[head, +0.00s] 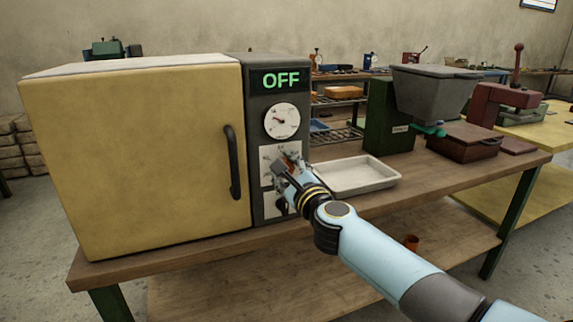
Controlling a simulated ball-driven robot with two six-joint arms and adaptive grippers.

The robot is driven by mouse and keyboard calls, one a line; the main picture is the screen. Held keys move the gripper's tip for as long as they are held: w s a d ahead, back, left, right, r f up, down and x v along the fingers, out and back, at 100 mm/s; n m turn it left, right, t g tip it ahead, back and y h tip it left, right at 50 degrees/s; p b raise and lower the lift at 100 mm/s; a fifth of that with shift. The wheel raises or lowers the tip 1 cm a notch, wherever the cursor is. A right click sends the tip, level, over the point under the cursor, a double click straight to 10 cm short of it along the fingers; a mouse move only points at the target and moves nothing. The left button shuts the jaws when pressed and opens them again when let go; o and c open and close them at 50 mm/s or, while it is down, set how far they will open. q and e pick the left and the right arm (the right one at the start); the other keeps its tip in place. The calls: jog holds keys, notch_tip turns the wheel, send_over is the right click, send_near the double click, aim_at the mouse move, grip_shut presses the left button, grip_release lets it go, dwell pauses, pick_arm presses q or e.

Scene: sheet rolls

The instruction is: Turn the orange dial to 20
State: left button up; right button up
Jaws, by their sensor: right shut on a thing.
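The yellow oven-like cabinet (140,150) stands on the workbench, with a dark control panel (251,140) on its right side. The panel's display (281,80) reads OFF in green. A round white gauge (281,121) with a needle is below it. Under the gauge, the orange dial (288,161) sits on a pale scale plate. My right gripper (282,165) is shut on the dial, and its fingers hide most of the dial and many scale marks. I cannot read the dial's setting. My left gripper is not in view.
A dark knob (281,206) is low on the panel, partly behind my right gripper. A white tray (352,176) lies on the bench (430,185) to the right, before a green machine (382,115) with a grey hopper.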

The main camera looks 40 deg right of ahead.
jog(key=n+p, duration=0.1)
jog(key=n, duration=0.3)
jog(key=shift+p, duration=0.4)
jog(key=shift+n+p, duration=0.55)
jog(key=shift+n, duration=1.15)
jog(key=shift+f, duration=0.1)
jog(key=o, duration=1.2)
jog(key=v, duration=1.2)
jog(key=shift+s, duration=0.1)
